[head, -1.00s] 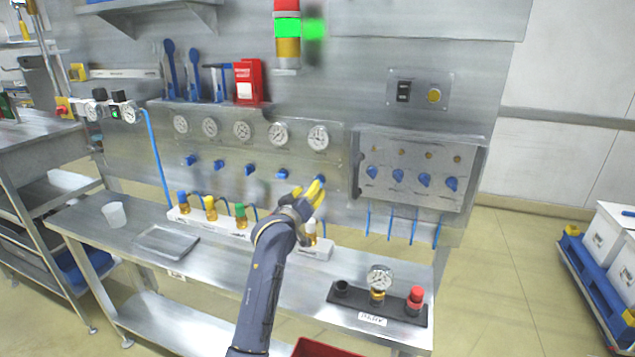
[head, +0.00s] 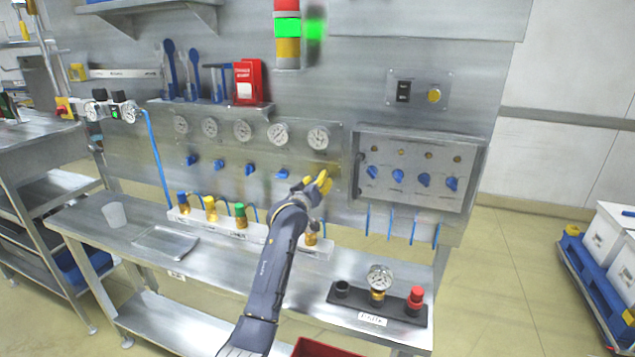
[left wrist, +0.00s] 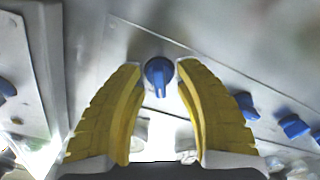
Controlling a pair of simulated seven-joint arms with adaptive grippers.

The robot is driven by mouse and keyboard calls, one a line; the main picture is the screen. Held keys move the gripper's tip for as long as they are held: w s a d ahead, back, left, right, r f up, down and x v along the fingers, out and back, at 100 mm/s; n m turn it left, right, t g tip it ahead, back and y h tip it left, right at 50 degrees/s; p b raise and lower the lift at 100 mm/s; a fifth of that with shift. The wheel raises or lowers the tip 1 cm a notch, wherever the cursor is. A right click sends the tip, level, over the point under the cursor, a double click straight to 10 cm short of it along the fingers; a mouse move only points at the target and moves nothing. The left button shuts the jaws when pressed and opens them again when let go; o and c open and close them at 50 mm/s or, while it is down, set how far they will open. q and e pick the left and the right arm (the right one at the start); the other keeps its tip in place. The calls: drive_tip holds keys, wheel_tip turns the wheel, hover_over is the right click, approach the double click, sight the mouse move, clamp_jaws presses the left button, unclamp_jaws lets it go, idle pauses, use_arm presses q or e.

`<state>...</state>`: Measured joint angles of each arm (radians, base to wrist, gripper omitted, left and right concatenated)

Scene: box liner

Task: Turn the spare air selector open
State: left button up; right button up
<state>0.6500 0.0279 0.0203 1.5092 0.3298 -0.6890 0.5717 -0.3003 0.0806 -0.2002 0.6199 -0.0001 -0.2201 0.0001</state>
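A row of blue selector knobs runs along the steel wall panel under the round gauges. My left gripper (head: 324,178) is at the right end of this row, below the last gauge (head: 318,138), and hides the knob there in the head view. In the left wrist view my left gripper (left wrist: 160,65) is open, with one yellow finger on each side of this blue knob (left wrist: 158,72). The knob lies between the fingertips, with a gap showing on both sides. Its handle points down in that view. Labels are not readable. My right gripper is not in view.
The other blue knobs, such as this one (head: 282,174), lie left of the gripper. A steel box with several blue knobs (head: 424,180) stands out from the wall to the right. Bottles in a white rack (head: 230,229) and a black gauge stand (head: 355,303) occupy the bench below.

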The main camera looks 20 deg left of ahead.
use_arm(q)
clamp_jaws()
drive_tip(key=shift+r, duration=0.15)
